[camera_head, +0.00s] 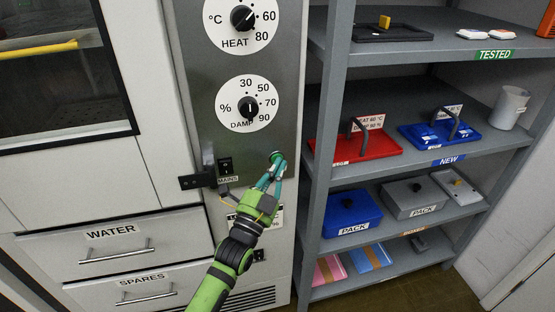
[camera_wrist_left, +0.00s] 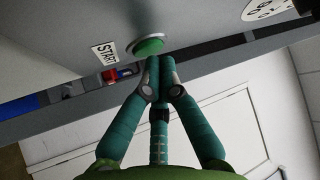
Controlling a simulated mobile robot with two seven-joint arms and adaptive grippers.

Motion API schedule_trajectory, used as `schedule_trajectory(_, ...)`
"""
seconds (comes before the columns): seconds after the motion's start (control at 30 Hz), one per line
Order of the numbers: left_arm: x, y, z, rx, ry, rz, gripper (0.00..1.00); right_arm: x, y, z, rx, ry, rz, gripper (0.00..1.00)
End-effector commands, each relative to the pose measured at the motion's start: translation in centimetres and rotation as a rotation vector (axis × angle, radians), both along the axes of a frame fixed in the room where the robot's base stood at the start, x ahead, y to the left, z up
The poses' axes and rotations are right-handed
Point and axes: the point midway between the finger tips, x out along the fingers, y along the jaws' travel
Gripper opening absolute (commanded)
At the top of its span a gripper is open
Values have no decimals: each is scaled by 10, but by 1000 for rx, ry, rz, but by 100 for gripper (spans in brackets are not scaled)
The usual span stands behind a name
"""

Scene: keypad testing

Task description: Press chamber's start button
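The chamber's control panel (camera_head: 204,48) stands upright in the head view, with the green start button (camera_head: 276,156) below the DAMP dial. In the left wrist view the green button (camera_wrist_left: 149,46) sits in a pale round ring beside a START label (camera_wrist_left: 104,52). My left gripper (camera_head: 277,166) is at the button, with its fingertips close together just below it. In the left wrist view my left gripper (camera_wrist_left: 161,62) has its fingers shut and empty, tips at the button's lower edge. I cannot tell whether they touch it. My right gripper is not in view.
The HEAT dial (camera_head: 242,18) and DAMP dial (camera_head: 249,109) are above the button. The MAINS switch (camera_head: 225,166) is left of it. A grey shelf rack (camera_head: 335,100) with trays and boxes stands close on the right. Drawers marked WATER (camera_head: 115,245) and SPARES (camera_head: 140,290) are lower left.

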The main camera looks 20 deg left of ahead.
Motion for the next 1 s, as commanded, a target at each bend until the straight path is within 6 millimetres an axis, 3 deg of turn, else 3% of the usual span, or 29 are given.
schedule_trajectory(1.0, 6, 4, 0, 0, 0, 0, 0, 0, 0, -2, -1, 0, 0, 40)
